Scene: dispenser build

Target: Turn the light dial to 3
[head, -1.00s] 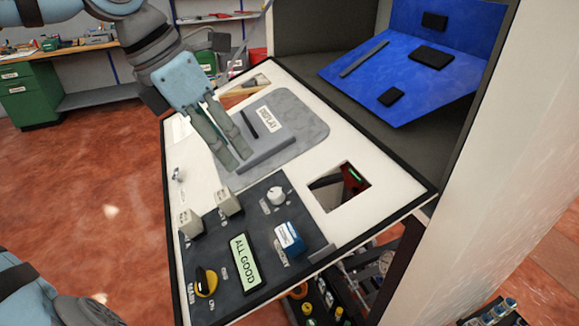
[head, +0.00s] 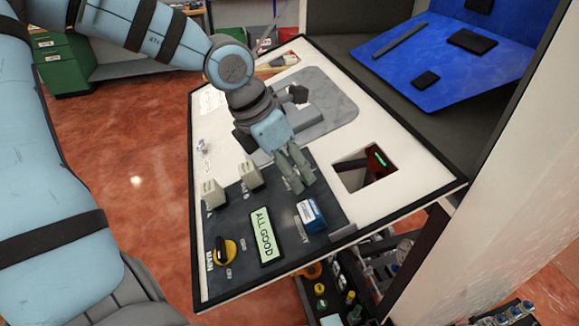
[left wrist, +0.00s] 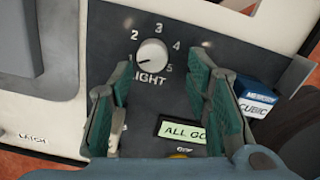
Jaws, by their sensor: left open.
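The light dial (left wrist: 152,53) is a white round knob on the dark panel in the left wrist view, with numbers 1 to 5 around it and LIGHT below it. Its mark appears to point toward 1. My left gripper (head: 298,182) is open over the control panel in the head view and hides the dial there. In the left wrist view the fingers of my left gripper (left wrist: 163,72) are spread, with the dial beyond and between their tips; nothing is held. My right gripper is not in view.
Near the dial are a blue-and-white CUBIC block (head: 312,215), a green ALL GOOD display (head: 265,237), a yellow main switch (head: 224,251) and two pale switches (head: 250,174). A square opening (head: 363,170) lies to the right. A blue panel (head: 450,60) stands behind.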

